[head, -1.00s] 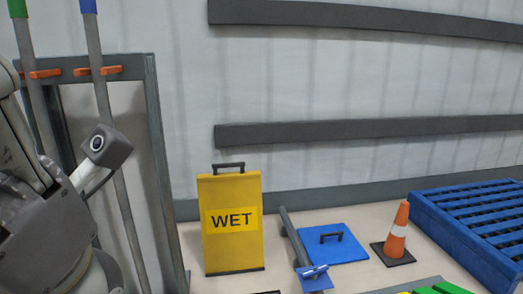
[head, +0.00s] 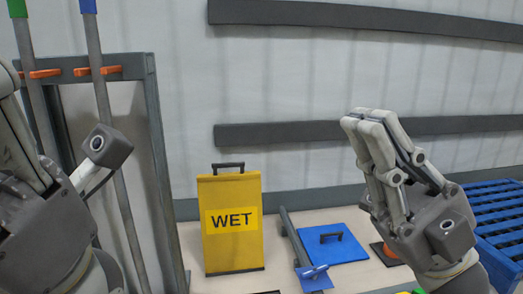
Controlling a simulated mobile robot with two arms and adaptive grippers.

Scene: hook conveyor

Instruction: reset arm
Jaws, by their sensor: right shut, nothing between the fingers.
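My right gripper (head: 366,120) is raised at the right of the head view, its fingers pointing up and to the left. Its fingers are close together and hold nothing. It appears in front of the wall and floor items and touches nothing that I can see. My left gripper (head: 18,150) is at the left edge, partly cut off by the frame. Its fingertips are not clearly shown, so its opening cannot be made out.
A yellow WET sign (head: 231,245) stands on the floor by the wall. A blue panel with a handle (head: 345,250) lies right of it. A grey rack (head: 160,180) holds poles at left.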

